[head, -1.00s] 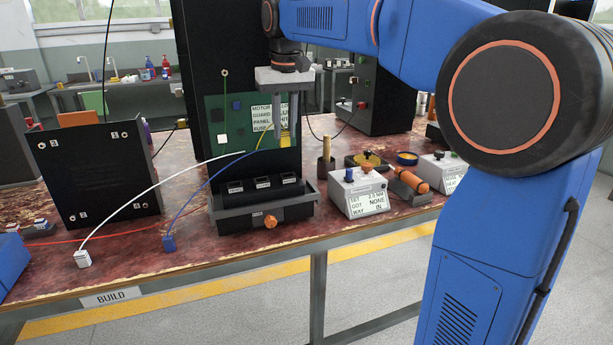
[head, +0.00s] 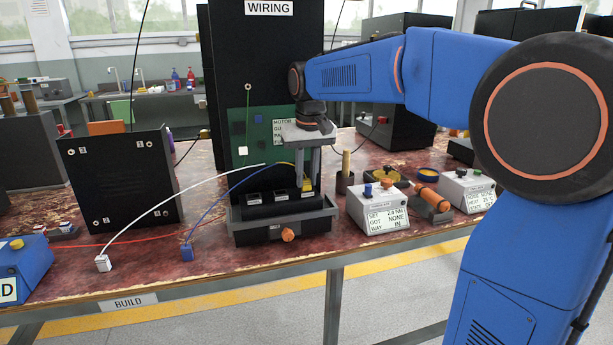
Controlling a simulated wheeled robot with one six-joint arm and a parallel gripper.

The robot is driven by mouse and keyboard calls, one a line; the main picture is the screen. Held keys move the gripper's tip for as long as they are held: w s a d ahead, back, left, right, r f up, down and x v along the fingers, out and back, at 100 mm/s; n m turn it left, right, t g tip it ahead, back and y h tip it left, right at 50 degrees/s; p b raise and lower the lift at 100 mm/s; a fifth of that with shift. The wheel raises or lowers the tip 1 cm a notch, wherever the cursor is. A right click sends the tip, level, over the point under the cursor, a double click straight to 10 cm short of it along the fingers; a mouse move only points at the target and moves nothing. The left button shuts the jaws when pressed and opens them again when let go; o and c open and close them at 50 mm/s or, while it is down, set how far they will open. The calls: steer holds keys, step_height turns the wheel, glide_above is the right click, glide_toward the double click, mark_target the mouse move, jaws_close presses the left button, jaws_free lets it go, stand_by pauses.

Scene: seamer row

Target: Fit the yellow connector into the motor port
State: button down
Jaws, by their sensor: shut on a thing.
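My gripper (head: 308,182) points down and is shut on the yellow connector (head: 307,184). The connector is low in front of the dark wiring unit, at the right end of the port row. A yellow wire (head: 286,164) leads from it to the left. The port block (head: 268,209) has small labelled ports; the labels are too small to read, so I cannot tell which is the motor port. The fingers and connector cover the right-hand port, and I cannot tell whether the connector touches it or is in it.
A white connector (head: 103,263) and a blue connector (head: 187,252) lie on the bench at the left, their wires arching to the unit. A red wire (head: 140,239) lies behind them. A grey setting box (head: 378,207) stands close at the right. A black panel (head: 122,183) stands at the left.

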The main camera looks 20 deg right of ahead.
steer(key=shift+f, duration=0.1)
steer(key=c, duration=1.6)
jaws_free()
steer(key=r, duration=0.4)
steer(key=s+r, duration=0.1)
steer(key=r, duration=0.3)
steer(key=s+r, duration=0.1)
steer(key=r, duration=0.3)
steer(key=shift+r, duration=0.1)
steer(key=s+d+f+t, duration=0.1)
steer(key=s+d+f, duration=0.1)
steer(key=s+f, duration=0.6)
steer(key=s+d+f+t, duration=0.1)
steer(key=s+d+f, duration=0.1)
steer(key=s+f, duration=0.7)
steer(key=s+d+f+t, duration=0.1)
steer(key=s+d+f, duration=0.2)
steer(key=s+f, duration=0.6)
steer(key=shift+s, duration=2.75)
steer(key=shift+r, duration=0.1)
